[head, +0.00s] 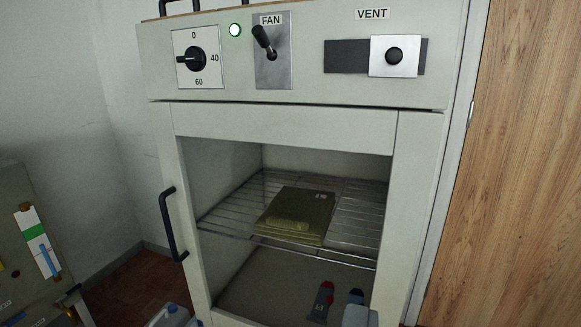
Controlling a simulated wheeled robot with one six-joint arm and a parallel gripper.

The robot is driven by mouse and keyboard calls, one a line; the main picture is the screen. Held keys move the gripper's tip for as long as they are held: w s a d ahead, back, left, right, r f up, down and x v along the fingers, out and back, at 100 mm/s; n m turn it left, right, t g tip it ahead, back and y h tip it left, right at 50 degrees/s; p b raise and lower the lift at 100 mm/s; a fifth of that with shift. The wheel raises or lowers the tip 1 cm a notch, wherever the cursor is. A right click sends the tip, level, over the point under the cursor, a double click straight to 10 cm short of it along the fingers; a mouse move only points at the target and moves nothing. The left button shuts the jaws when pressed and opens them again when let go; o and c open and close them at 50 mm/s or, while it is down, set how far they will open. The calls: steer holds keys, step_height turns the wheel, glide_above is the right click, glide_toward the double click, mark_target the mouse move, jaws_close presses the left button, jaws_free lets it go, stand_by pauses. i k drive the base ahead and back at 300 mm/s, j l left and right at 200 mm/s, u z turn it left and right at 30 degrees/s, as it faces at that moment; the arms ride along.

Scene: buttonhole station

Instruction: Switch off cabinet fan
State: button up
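The cabinet (290,122) is a pale grey unit with a control panel across its top. The fan switch (264,42) is a black toggle on a grey plate under the label FAN (271,19). Its lever points up and slightly left. A round green lamp (235,30) left of the plate is lit.
Left of the lamp is a black dial (196,58); right is a VENT slider (395,56). Below, a windowed door with a black handle (170,224) shows a wire shelf (356,215) holding a green packet (297,215). A wooden panel (520,170) stands right.

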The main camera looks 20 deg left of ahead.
mark_target(259, 31)
steer(key=i+l+u, duration=0.1)
steer(key=u, duration=0.75)
steer(key=i+l+u, duration=0.1)
steer(key=l+u, duration=0.6)
steer(key=l, duration=0.2)
steer(key=l+u, duration=0.35)
steer(key=l, duration=0.15)
steer(key=i+l, duration=0.1)
steer(key=l, duration=0.25)
steer(key=i+l, duration=0.15)
steer(key=l, duration=0.15)
steer(key=i+l, duration=0.1)
steer(key=l, duration=0.25)
